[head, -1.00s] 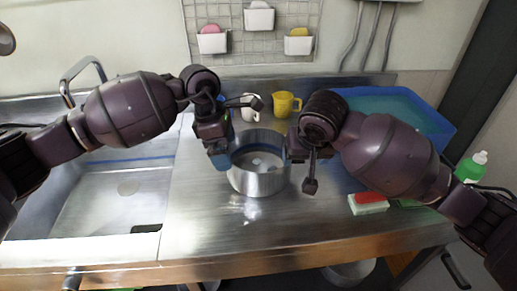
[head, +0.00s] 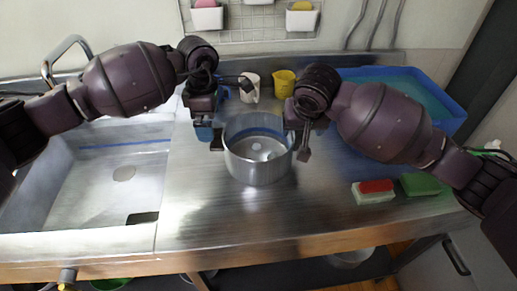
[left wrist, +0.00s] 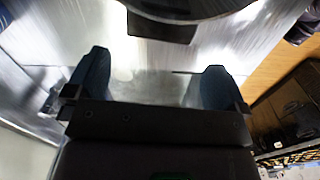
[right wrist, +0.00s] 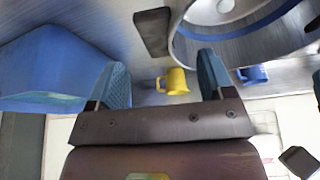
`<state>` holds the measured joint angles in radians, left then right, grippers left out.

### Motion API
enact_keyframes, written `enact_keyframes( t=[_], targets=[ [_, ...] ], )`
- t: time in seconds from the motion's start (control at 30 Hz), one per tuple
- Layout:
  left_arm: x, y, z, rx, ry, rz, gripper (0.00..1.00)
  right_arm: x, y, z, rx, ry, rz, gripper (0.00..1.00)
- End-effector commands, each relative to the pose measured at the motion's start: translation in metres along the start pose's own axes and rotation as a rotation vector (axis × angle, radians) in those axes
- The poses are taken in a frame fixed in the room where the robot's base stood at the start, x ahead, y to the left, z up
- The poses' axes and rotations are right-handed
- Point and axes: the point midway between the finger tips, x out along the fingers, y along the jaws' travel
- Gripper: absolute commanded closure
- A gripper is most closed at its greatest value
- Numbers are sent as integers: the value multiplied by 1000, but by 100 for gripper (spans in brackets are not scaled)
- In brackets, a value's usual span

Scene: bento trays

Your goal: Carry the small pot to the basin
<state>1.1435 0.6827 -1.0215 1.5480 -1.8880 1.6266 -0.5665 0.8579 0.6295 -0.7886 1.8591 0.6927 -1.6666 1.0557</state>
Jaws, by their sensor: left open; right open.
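The small pot (head: 258,170) is a round silver metal pot with dark side handles, upright on the steel counter. My left gripper (head: 208,134) is open at its left side; in the left wrist view, a dark handle (left wrist: 160,27) lies beyond the spread fingers (left wrist: 150,85). My right gripper (head: 299,138) is open at its right side. In the right wrist view the other handle (right wrist: 152,32) lies ahead of the open, empty fingers (right wrist: 165,75). A blue basin (head: 452,112) stands at the back right, partly hidden by my right arm.
A sink (head: 100,185) is sunk into the counter at left. A white mug (head: 250,90) and yellow mug (head: 284,82) stand behind the pot. A red-and-white sponge (head: 373,191) and green sponge (head: 420,184) lie at right. The counter's front middle is clear.

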Motion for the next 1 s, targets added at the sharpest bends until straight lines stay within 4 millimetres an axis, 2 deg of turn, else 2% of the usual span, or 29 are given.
enact_keyframes(
  t=[0.2,0.43,0.6,0.9,0.93,1.0],
  targets=[
    [36,-1,0,-1,-1,-3,0,36,0,0,1,-2,0,25],
    [62,0,0,0,-1,-1,0,62,0,0,0,-1,0,25],
    [70,0,1,0,-2,0,0,70,0,0,0,0,-1,25],
    [71,0,1,1,-1,0,0,71,0,0,0,0,-1,25],
    [71,0,1,0,-1,0,2,71,0,0,0,0,-1,27],
    [71,0,1,0,-1,0,12,71,0,0,0,0,-1,37]
  ],
)
